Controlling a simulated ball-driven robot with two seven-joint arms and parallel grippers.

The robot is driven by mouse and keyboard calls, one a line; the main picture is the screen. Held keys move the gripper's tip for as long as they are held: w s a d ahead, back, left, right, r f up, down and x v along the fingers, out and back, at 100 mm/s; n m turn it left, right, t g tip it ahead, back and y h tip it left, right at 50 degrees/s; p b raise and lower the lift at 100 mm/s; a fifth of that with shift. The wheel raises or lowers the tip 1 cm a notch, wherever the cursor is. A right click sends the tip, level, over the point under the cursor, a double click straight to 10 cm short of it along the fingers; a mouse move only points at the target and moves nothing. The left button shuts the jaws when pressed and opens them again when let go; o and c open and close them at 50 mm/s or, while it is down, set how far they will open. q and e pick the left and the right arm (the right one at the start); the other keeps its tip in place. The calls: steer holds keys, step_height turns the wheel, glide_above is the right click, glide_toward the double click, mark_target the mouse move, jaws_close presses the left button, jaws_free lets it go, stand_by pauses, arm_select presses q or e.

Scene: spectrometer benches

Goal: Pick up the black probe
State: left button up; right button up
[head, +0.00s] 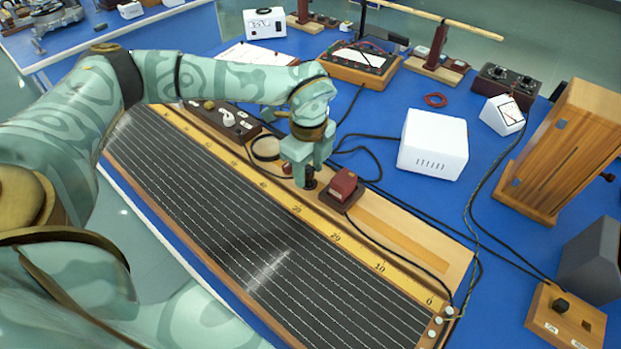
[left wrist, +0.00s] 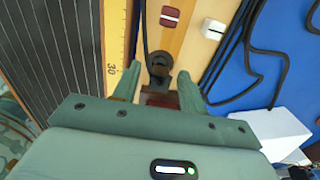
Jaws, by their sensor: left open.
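The black probe (head: 310,183) stands by the wooden scale of the long wire board (head: 215,190), close to the 30 mark. In the left wrist view the black probe (left wrist: 159,66) has a round dark top, with a dark red-brown part nearer the palm. My left gripper (head: 301,182) is open and points down at it. In the left wrist view the fingers of my left gripper (left wrist: 159,82) lie either side of the probe, with gaps showing. Whether either finger touches it is hard to tell. My right gripper is not in view.
A dark red block (head: 343,186) stands just right of the gripper. Black cables (head: 375,165) lie behind it on the blue table. A white box (head: 433,144) and a wooden stand (head: 560,150) are to the right. A dark switch panel (head: 222,119) is to the left.

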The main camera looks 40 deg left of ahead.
arm_select(q)
steer(key=shift+f, duration=0.4)
jaws_close()
steer(key=shift+r, duration=0.1)
